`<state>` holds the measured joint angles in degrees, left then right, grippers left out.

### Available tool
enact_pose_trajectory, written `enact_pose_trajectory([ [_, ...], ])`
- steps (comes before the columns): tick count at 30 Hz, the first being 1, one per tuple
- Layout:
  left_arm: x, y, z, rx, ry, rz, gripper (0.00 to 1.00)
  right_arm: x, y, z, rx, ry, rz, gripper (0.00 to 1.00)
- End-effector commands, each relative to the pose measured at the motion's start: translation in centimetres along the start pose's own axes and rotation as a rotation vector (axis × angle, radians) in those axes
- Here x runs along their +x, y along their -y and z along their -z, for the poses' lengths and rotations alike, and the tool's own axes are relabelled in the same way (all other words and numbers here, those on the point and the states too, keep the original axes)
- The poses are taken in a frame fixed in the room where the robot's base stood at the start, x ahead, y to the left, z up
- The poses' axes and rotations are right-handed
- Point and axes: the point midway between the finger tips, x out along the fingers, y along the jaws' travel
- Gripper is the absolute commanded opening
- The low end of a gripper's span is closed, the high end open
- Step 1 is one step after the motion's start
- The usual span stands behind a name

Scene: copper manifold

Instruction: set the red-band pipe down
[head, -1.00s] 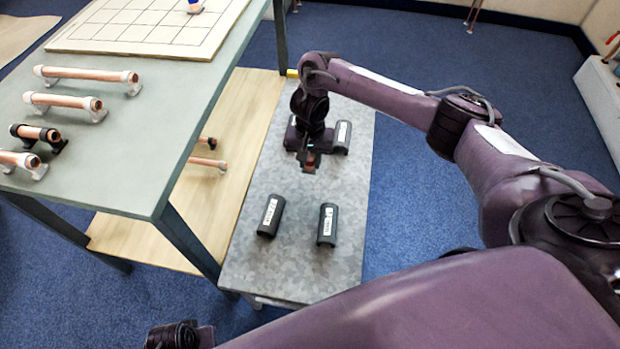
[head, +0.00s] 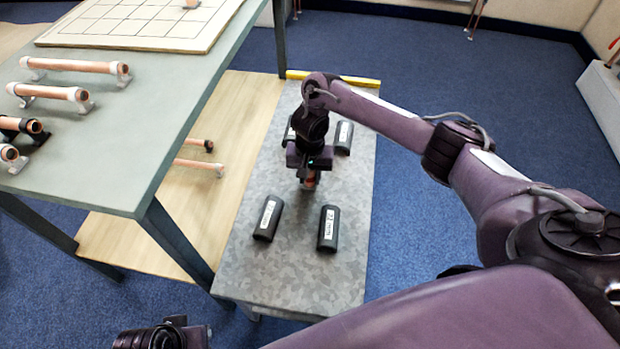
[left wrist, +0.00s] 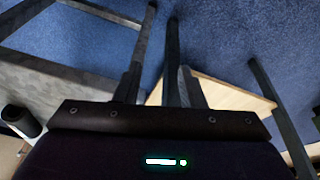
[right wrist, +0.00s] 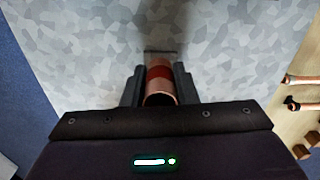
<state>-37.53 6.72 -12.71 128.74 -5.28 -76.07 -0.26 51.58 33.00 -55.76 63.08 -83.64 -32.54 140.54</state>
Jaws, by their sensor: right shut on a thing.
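The red-band pipe (right wrist: 159,74) is a short copper tube with a red band, between the two fingers of my right gripper (right wrist: 159,86) in the right wrist view. Its open end faces the camera. In the head view my right gripper (head: 309,182) hangs over the grey mottled bench (head: 290,265), with the pipe's copper end just showing below it. I cannot tell whether the pipe touches the bench. My left gripper (left wrist: 160,88) is open and empty in the left wrist view, with floor and table legs beyond it.
Black labelled half-round blocks stand on the bench, including a near left one (head: 268,217) and a near right one (head: 328,228). The green-grey table (head: 150,120) at left carries several copper pipes on holders. A wooden shelf (head: 235,130) lies beside the bench. The bench's near end is clear.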

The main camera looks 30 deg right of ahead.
Motion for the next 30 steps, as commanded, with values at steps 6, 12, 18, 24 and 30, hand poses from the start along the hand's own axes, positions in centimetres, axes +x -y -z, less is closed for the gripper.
enact_pose_trajectory([
  [6, -0.1, 0.0, 0.0, 0.0, 0.002, 0.001, 0.36, -0.1, 0.0, 0.0, 0.0, 0.001, 0.0, 0.0],
  [12, -0.1, 0.1, 0.0, -0.001, 0.004, 0.001, 0.36, 0.0, 0.0, 0.0, -0.001, 0.001, -0.001, 0.47],
  [18, -0.1, 0.1, 0.0, -0.002, 0.004, 0.002, 0.36, 0.0, 0.0, 0.0, -0.001, 0.001, 0.0, 0.48],
  [24, -0.7, 0.3, -0.1, -0.008, 0.023, 0.005, 0.36, -1.0, 0.0, 0.0, 0.0, 0.0, 0.0, 0.48],
  [30, -1.1, 2.0, -1.7, -0.054, 0.152, 0.033, 0.36, -3.5, 0.0, 0.0, -0.002, -0.001, -0.001, 0.48],
])
